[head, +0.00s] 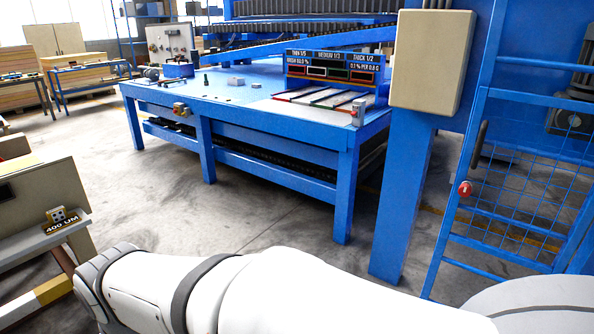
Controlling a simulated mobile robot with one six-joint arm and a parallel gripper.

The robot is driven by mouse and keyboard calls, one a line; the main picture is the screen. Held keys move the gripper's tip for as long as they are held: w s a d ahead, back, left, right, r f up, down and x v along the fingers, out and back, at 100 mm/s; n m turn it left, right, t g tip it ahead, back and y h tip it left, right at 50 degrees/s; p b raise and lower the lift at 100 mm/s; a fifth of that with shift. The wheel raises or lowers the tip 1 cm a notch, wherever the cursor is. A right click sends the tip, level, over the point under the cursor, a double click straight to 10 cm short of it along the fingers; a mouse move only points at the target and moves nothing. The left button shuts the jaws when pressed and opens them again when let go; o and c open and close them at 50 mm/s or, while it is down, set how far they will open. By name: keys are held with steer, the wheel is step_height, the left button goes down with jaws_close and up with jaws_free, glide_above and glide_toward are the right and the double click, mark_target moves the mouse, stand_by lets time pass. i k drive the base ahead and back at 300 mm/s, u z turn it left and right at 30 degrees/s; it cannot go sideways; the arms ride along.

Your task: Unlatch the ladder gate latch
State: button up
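The ladder gate (520,180) is a blue frame with wire mesh at the right of the head view. A red round knob (465,188), which looks like the latch, sits on the gate's left upright. A dark grip-shaped handle (478,145) is just above it on the same upright. I cannot tell from here whether the latch is fastened. My white arm crosses the bottom of the view, and its far end reaches to the lower left, well apart from the gate. My gripper is not in view.
A blue workbench (240,88) with a sorting display (333,68) stands in the middle. A beige box (430,60) is on a blue post (403,190) left of the gate. A machine labelled 400 UM (62,221) is at the left. The grey floor (200,215) between is open.

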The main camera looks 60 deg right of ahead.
mark_target(465, 188)
steer(key=z, duration=3.1)
steer(key=i, duration=1)
